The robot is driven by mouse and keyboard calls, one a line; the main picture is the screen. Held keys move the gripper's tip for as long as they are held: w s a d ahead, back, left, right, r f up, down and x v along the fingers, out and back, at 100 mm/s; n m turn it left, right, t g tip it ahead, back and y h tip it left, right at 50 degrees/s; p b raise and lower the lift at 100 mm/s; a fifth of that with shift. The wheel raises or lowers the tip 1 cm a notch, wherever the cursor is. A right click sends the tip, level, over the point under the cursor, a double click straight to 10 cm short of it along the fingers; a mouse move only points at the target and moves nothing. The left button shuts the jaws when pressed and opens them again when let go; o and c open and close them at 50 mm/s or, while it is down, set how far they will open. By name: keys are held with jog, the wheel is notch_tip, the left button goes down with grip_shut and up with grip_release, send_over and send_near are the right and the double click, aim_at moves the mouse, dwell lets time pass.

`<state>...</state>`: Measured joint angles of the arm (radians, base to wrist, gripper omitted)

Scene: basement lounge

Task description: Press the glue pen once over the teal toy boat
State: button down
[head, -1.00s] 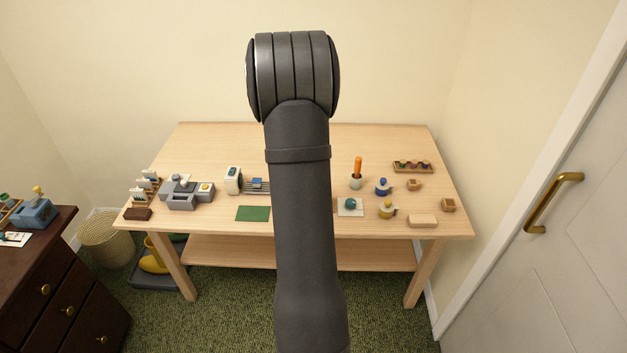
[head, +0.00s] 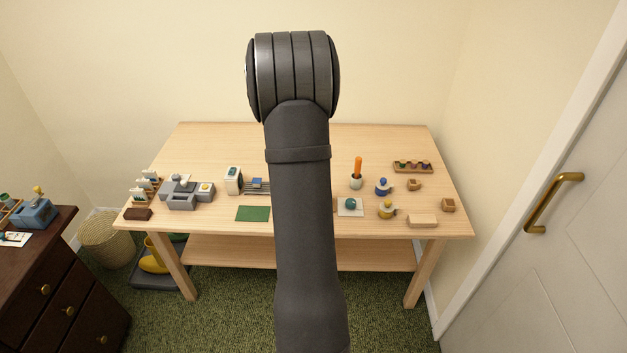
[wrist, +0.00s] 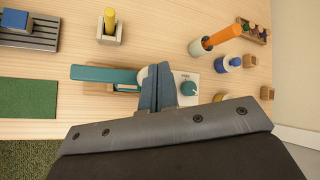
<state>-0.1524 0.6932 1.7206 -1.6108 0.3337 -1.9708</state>
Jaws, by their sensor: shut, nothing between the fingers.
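My gripper (wrist: 156,70) is shut and empty in the wrist view, its fingers upright in the picture. In the head view my arm hides it. A long teal piece (wrist: 100,73) with a pale part below lies just left of the fingers, its right end beside or behind them; I cannot tell whether it is the toy boat or whether they touch. An orange pen (wrist: 222,37) leans in a pale cup (wrist: 198,48), also seen in the head view (head: 358,165). A yellow stick (wrist: 109,20) stands in a square block. I cannot tell which one is the glue pen.
A white card with a round teal knob (wrist: 188,89) is right of the fingers. A blue pot (head: 382,187), a yellow pot (head: 387,211) and wooden blocks stand at the table's right. A green mat (head: 253,213) and a grey station (head: 187,193) lie left. The table's back is clear.

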jog(key=shift+f, duration=0.2)
jog(key=shift+f, duration=0.25)
jog(key=shift+f, duration=0.8)
dwell(1.0)
dwell(0.3)
jog(key=shift+r, duration=1.2)
jog(key=shift+r, duration=0.1)
jog(key=shift+r, duration=2.45)
jog(key=shift+r, duration=1.85)
